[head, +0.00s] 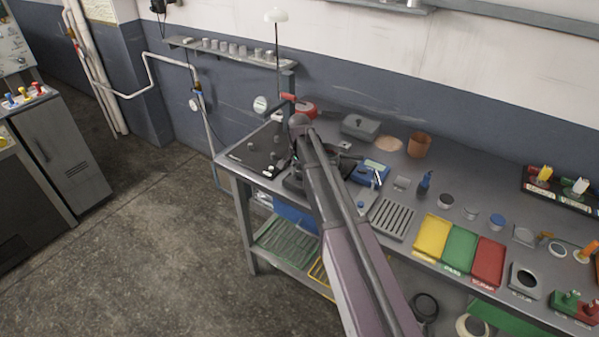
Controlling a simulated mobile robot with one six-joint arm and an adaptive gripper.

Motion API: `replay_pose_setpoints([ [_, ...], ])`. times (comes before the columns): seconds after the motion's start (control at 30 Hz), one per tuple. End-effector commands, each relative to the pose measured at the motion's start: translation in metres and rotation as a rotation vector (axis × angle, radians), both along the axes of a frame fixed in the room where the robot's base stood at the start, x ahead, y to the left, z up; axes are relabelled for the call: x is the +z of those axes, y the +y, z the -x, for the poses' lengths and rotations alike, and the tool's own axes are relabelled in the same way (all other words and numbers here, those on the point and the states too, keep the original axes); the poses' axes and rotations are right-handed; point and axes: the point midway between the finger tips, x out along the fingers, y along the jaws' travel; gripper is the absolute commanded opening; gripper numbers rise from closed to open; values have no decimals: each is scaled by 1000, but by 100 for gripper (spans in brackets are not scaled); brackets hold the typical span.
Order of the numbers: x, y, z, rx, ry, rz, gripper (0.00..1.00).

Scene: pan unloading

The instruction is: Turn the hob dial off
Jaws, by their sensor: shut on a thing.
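The black hob plate (250,158) lies flat at the left end of the metal bench, with small grey knob-like parts and pale marks on it. Which of these is the dial, and how it is turned, is too small to tell. My arm reaches up from the bottom of the picture and bends down at its wrist beside the hob's right edge. My gripper (294,176) is low there, mostly hidden by the arm and dark against dark things. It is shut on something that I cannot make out.
A blue device (371,173) and a slotted grey tray (391,218) stand right of my arm. A lidded grey box (360,127) and a brown pot (419,145) stand behind. Yellow (432,236), green and red trays lie farther right. The floor at left is clear.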

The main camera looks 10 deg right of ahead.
Motion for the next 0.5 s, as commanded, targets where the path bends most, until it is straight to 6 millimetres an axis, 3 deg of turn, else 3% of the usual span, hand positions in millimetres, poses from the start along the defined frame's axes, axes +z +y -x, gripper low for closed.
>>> replay_pose_setpoints([
  [0.03, 0, 0, 1, 2, 2, 1, 1],
  [0.07, 0, 0, 1, 2, 2, 1, 51],
  [0.17, 0, 0, 1, 1, 1, 0, 81],
  [0.5, 0, 0, 0, -1, 0, 0, 83],
])
